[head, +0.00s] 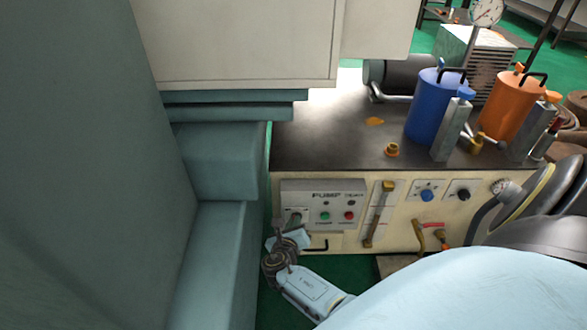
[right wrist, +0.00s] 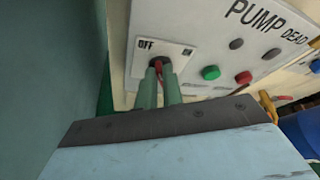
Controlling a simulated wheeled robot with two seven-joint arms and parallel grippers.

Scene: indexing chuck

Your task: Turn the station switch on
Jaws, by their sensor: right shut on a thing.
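The station switch (right wrist: 178,54) is a pale plate marked OFF at its upper left, with a partly covered ON mark at right. It sits on the grey panel lettered PUMP (head: 340,187). Its small red lever (right wrist: 158,65) shows between the two green fingers of my right gripper (right wrist: 160,78), which is shut on it. In the head view my right gripper (head: 295,219) reaches the panel's lower left corner and covers most of the switch. The fingers hide part of the lever, so I cannot tell clearly which mark it points to. My left gripper is not in view.
A green button (right wrist: 211,73) and a red button (right wrist: 243,78) sit just right of the switch. A blue-green machine wall (head: 215,260) stands close on the left. The bench top (head: 330,140) holds blue (head: 432,110) and orange (head: 508,105) canisters.

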